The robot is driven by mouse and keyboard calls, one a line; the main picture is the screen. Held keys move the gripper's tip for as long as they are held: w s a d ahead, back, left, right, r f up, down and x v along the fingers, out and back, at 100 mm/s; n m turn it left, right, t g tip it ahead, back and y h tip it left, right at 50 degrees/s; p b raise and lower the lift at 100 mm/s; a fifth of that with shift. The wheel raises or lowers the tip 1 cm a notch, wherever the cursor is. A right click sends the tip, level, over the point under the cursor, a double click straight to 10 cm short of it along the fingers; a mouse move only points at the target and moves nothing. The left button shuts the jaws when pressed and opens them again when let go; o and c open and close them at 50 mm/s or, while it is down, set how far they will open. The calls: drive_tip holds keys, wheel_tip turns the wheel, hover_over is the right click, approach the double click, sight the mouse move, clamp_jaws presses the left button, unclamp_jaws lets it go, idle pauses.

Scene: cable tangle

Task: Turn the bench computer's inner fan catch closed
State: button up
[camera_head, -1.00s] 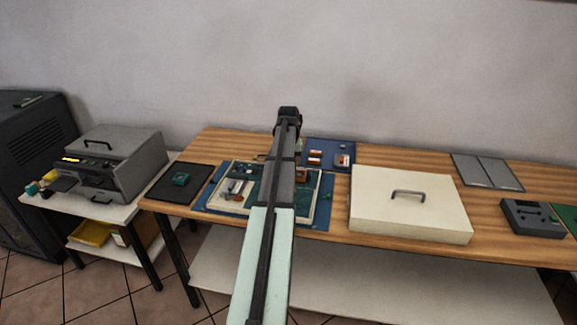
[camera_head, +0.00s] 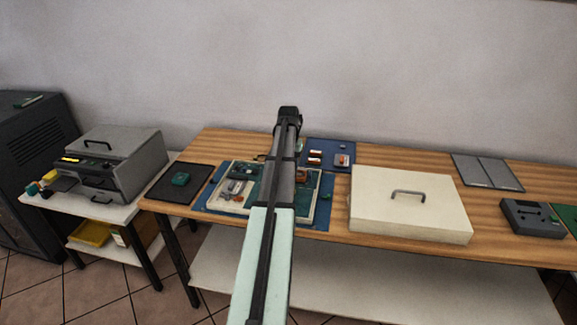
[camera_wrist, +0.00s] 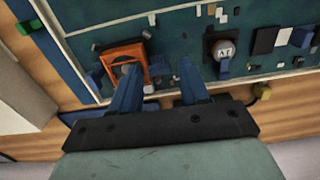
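The open bench computer (camera_head: 216,188) lies on a blue mat, with a green board inside a pale rim. My arm covers part of it in the head view. In the wrist view the green board (camera_wrist: 180,62) fills the upper part. An orange frame (camera_wrist: 124,66) with a dark opening sits on it by my left finger. A round grey-topped part marked with letters (camera_wrist: 222,50) stands to the right of my fingers. My gripper (camera_wrist: 160,70) is open, its two blue fingers apart with nothing seen between them. I cannot tell which part is the fan catch.
A cream lid with a handle (camera_head: 408,205) lies right of the computer. A blue tray (camera_head: 328,150) with small parts lies behind it. A dark mat (camera_head: 165,192) with a green part lies left. A grey device (camera_head: 115,160) stands on the side table.

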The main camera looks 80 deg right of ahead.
drive_tip(key=shift+o, duration=0.5)
wheel_tip(320, 180, up, 14)
idle(0.5)
drive_tip(key=shift+f, duration=0.1)
